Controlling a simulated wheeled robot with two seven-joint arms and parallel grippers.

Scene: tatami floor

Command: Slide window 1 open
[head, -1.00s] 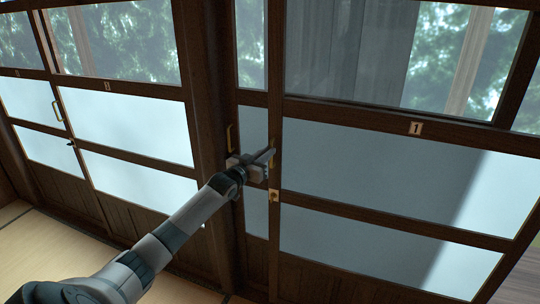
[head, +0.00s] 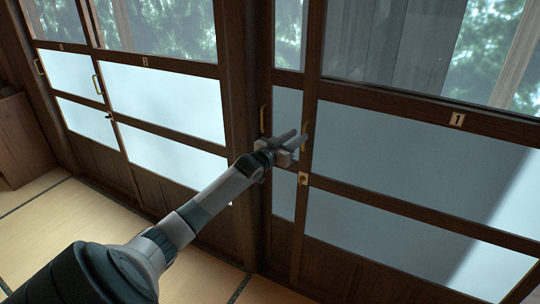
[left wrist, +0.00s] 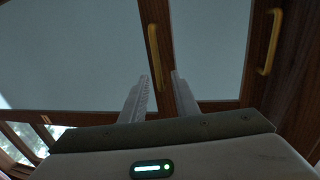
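Window 1 (head: 400,160) is a dark wood-framed sliding panel with clear glass above and frosted panes below. A number 1 plate (head: 457,119) is on its rail. A brass handle (head: 305,134) stands on its left stile and also shows in the left wrist view (left wrist: 155,55). My left gripper (head: 298,138) is at this handle. In the left wrist view its fingers (left wrist: 160,78) are apart, with the handle's lower end between them in the picture; contact cannot be told. My right gripper is out of view.
A second brass handle (head: 263,119) is left of window 1's, beside a dark post (head: 240,150). More sliding panels (head: 165,105) continue left. A wooden cabinet (head: 20,140) stands at the far left. The tatami floor (head: 75,220) in front is clear.

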